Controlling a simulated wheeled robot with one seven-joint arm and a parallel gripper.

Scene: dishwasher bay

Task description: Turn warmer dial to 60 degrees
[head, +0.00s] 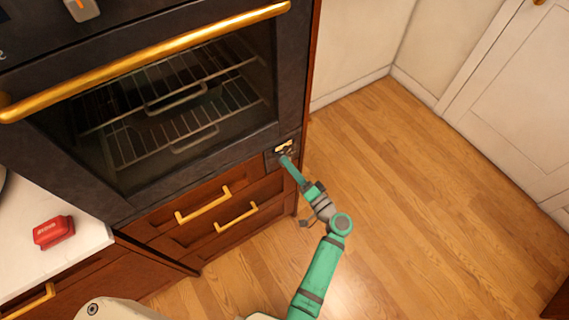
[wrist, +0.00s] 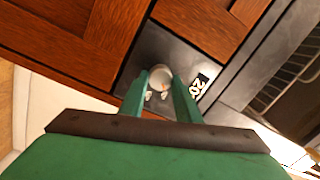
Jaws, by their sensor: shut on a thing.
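The warmer dial (wrist: 160,76) is a pale round knob on a dark panel (wrist: 150,42), seen in the wrist view. My gripper (wrist: 160,82) is shut on the dial, with one green finger on each side of it. A small display (wrist: 200,85) beside the dial shows what looks like 20, tilted in the picture and partly cut by a finger. In the head view my gripper (head: 284,158) reaches the small panel (head: 271,161) at the oven's lower right corner. The dial itself is mostly hidden there.
The oven (head: 180,170) with a gold handle (head: 150,58) stands above the panel. Wooden drawers (head: 160,222) with gold handles lie below. A red object (head: 53,231) lies on the white counter (head: 90,236) at left. The wooden floor (head: 430,210) at right is clear.

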